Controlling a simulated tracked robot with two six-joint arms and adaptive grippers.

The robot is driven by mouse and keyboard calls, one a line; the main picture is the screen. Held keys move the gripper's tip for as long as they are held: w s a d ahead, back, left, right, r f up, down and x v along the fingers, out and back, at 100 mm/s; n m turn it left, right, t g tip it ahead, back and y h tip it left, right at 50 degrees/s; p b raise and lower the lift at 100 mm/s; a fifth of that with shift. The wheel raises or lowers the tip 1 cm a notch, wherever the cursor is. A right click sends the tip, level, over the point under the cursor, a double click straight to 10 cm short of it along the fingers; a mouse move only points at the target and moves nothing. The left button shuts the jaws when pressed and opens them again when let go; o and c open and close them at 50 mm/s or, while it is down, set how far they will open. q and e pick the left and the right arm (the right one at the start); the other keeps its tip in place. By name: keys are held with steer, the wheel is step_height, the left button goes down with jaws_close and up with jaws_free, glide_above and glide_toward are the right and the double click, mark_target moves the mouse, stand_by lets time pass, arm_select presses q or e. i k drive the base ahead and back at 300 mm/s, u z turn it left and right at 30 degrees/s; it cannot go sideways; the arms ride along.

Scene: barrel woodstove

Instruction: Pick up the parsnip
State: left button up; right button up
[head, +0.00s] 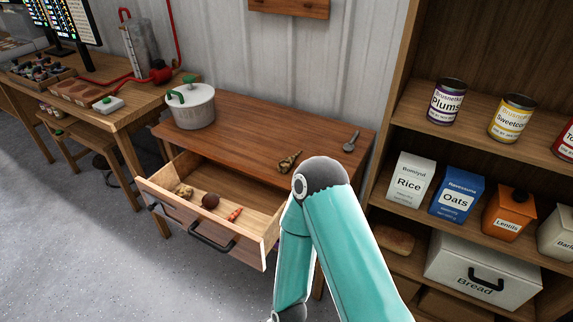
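An elongated, mottled tan-and-brown item (290,162) lies on the wooden table top (235,140), near its right side and just behind my arm's elbow. It looks like the parsnip, but it is too small to be sure. My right arm comes in from the lower right, bends at a dark elbow in front of the table, and its forearm runs down out of the picture. Its gripper is below the frame edge. My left arm and gripper are not in view.
An open drawer (152,187) under the table holds a tan lump (184,191), a dark round item (210,201) and an orange carrot-like item (235,214). A lidded pot (191,108) stands at the table's left, a grey spoon (351,140) at its right. A stocked shelf (470,129) stands right.

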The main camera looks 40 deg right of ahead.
mark_target(285, 165)
steer(key=z, duration=0.7)
steer(key=i, duration=0.15)
steer(key=u, duration=2.7)
steer(key=k, duration=1.6)
steer(key=z, duration=1.4)
steer(key=i, duration=1)
steer(key=z, duration=0.05)
